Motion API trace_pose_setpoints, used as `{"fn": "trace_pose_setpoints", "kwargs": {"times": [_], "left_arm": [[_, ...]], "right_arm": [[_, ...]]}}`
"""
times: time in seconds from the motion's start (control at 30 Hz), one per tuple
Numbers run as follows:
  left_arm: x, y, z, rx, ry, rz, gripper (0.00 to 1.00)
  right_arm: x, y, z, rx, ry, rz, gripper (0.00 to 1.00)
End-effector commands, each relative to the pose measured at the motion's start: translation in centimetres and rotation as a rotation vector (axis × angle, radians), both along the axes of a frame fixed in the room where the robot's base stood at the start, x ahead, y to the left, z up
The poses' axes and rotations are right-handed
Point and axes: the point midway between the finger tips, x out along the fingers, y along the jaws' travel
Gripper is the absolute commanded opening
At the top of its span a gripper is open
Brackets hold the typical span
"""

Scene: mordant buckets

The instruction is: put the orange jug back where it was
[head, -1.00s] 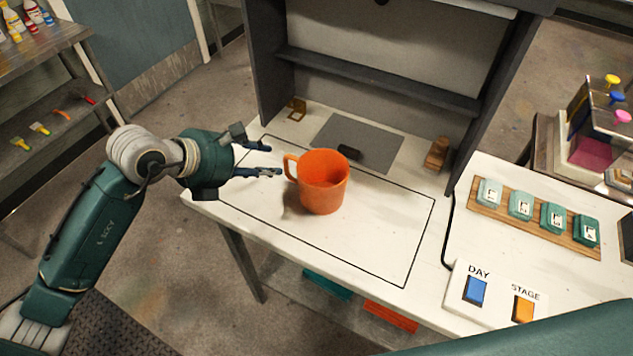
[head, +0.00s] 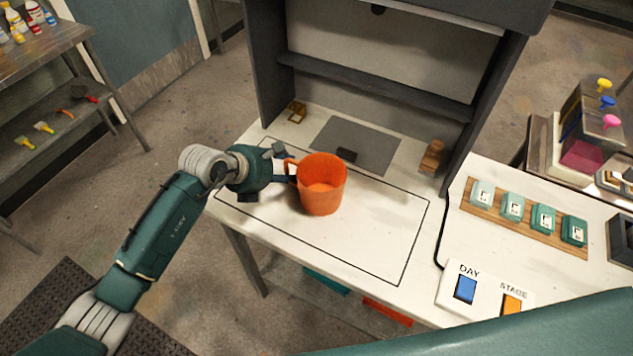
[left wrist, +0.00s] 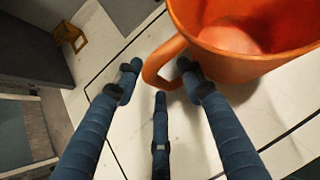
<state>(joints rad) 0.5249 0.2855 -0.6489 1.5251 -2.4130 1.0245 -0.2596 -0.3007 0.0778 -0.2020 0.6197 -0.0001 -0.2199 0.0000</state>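The orange jug (head: 322,190) stands upright on the white tabletop, inside a thin black outlined rectangle (head: 390,240). Its handle points left, toward my left gripper (head: 289,168). In the left wrist view the jug (left wrist: 255,50) fills the upper right, with its handle (left wrist: 160,65) between the spread fingers of my left gripper (left wrist: 158,85). One finger lies left of the handle and one is at the handle's opening. The fingers are apart and do not look closed on it. My right gripper is not in view.
A grey mat (head: 357,145) with a small dark block (head: 347,155) lies behind the jug. A wooden piece (head: 432,157) and a brass-coloured holder (head: 296,111) stand near the hutch sides. The outlined area right of the jug is clear.

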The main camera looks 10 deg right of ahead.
Motion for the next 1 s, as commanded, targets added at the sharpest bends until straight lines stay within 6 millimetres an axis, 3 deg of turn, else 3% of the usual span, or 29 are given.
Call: {"fn": "trace_pose_setpoints", "kwargs": {"times": [0.17,0.3,0.37,0.77,1.0], "left_arm": [[0.0,0.0,0.0,-0.001,-0.001,0.000,0.37],[0.0,0.0,0.0,-0.001,-0.001,0.000,0.09],[0.0,0.0,0.0,-0.001,0.000,0.001,0.00],[0.1,0.0,0.3,-0.003,-0.003,0.000,0.00],[0.1,0.0,2.6,-0.003,-0.006,-0.001,0.00]], "right_arm": [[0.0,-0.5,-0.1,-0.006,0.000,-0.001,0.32],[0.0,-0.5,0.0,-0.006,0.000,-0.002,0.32],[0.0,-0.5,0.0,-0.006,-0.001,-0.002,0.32],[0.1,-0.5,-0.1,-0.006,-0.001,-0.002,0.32],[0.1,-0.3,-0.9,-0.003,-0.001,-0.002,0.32]]}}
